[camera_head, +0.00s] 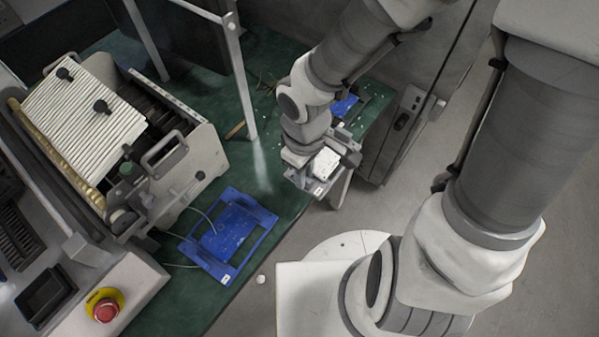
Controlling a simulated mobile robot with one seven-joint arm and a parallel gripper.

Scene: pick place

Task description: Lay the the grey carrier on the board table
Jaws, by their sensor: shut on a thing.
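My gripper (323,166) hangs at the middle of the camera_head view, over the right edge of the green-topped table (275,160). It is shut on the grey carrier (308,182), a small grey frame with a pale, speckled face. The carrier is held in the air, apart from the table top as far as I can tell. My wrist and gripper body cover part of it, and the exact finger contact is too small to make out. I take the green-topped surface as the board table, though this is not certain.
A blue frame (228,236) with a thin cable lies on the green top's near part. Another blue piece (345,105) lies behind my wrist. A machine with a ribbed white panel (84,115) fills the left, above a red emergency button (106,310). A metal post (241,75) stands upright near the middle.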

